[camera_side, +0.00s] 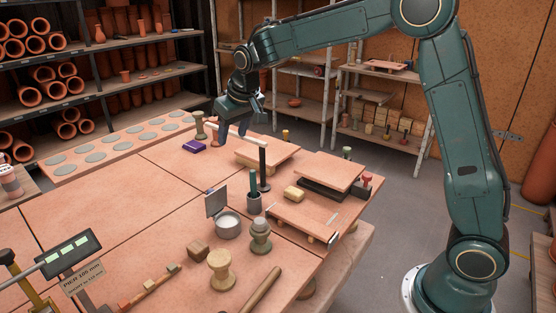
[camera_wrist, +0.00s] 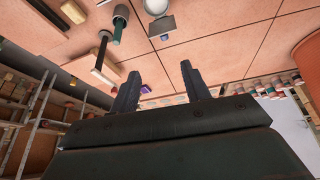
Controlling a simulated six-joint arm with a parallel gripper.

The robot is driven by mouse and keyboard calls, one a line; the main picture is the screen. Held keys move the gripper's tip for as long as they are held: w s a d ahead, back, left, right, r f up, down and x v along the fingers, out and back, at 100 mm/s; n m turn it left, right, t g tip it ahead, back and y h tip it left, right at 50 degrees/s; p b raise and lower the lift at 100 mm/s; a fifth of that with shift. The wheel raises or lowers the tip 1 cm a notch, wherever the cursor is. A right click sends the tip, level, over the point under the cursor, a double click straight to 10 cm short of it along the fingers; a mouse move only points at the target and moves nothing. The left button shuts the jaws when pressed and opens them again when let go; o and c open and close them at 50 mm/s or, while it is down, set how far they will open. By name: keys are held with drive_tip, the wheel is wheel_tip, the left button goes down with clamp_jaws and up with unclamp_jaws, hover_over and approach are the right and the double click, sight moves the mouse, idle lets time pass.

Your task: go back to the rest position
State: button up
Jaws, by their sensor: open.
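My gripper (camera_side: 231,137) hangs over the back part of the terracotta-coloured work table (camera_side: 100,208) in the side view, its fingers pointing down. In the wrist view my gripper (camera_wrist: 160,69) has its two dark fingers spread wide apart, with nothing between them. A small purple block (camera_side: 194,146) lies on the table to the left of the fingers. A black post (camera_side: 262,168) with a pale bar (camera_side: 252,138) at its top stands just right of the gripper. The bar overlaps the fingers in the side view; I cannot tell whether they touch.
Near the post stand a cup (camera_side: 254,203) with a green tool, a white-filled pot (camera_side: 228,226) and a grey plate (camera_side: 216,202). Raised boards (camera_side: 330,170) and a yellow sponge (camera_side: 293,194) occupy the right. The table's left middle is clear. Pipe-filled shelves (camera_side: 105,92) stand behind.

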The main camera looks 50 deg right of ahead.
drive_tip(key=s+r, duration=0.5)
drive_tip(key=s, duration=0.4)
drive_tip(key=s+f+n, duration=0.1)
drive_tip(key=s, duration=2.6)
drive_tip(key=shift+a+f+t+y, duration=0.15)
drive_tip(key=shift+a+t+y, duration=0.05)
drive_tip(key=shift+t+y, duration=0.2)
